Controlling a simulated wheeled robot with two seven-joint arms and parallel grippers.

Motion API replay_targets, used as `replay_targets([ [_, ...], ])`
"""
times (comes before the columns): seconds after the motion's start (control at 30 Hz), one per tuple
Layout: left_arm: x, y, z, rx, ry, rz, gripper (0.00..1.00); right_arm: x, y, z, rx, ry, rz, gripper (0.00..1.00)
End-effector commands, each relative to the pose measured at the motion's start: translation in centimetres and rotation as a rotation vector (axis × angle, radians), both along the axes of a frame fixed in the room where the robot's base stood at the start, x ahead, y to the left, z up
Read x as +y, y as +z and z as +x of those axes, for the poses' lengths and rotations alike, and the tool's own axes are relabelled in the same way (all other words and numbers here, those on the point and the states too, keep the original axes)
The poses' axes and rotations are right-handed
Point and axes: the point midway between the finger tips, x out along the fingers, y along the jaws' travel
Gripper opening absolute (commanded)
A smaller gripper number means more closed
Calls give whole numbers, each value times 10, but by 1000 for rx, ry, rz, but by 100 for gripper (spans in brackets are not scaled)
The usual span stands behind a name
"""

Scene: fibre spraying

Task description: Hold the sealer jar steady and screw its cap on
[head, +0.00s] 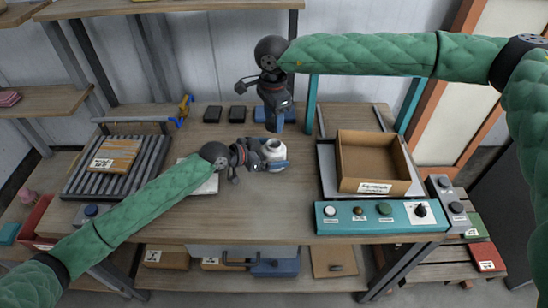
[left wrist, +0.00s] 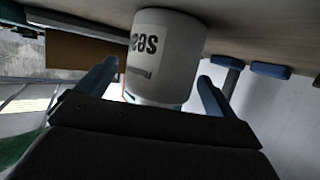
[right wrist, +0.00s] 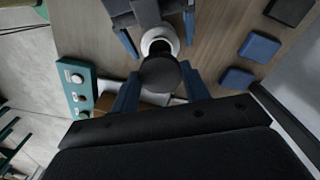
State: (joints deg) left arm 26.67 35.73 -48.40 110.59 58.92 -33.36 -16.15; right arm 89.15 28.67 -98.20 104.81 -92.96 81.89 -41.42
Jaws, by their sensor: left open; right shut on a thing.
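The white sealer jar (head: 274,146) stands on the workbench, its mouth uncovered. In the left wrist view the jar (left wrist: 165,50), with dark lettering, appears between the two blue fingers of my left gripper (left wrist: 155,85). That gripper (head: 266,156) is open around the jar's side. My right gripper (head: 277,122) points down above and behind the jar in the head view. In the right wrist view it (right wrist: 160,90) is shut on the round black cap (right wrist: 160,75). The cap is apart from the jar's white rim (right wrist: 160,40), which shows beyond it.
A brown tray (head: 376,158) and a teal button panel (head: 372,218) are on the right. A roller rack (head: 75,182) with a parcel (head: 115,154) is on the left. Dark blocks (head: 237,114) lie along the back.

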Motion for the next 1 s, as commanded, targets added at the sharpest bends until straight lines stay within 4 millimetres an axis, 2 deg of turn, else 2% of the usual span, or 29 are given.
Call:
replay_targets([
  [0.2, -9, -4, 5, -1, 0, 0, 93, 0, 0, 0, 0, 0, 0, 25],
  [0.5, -10, -4, 5, -1, 0, 0, 93, 0, 0, 0, 0, 0, 0, 25],
  [0.83, -10, -5, 5, 0, 0, 1, 28, 0, 0, 0, 0, 0, 0, 25],
  [1.0, -10, -5, 5, 0, 0, 1, 27, 0, -5, 0, 1, 0, 0, 25],
])
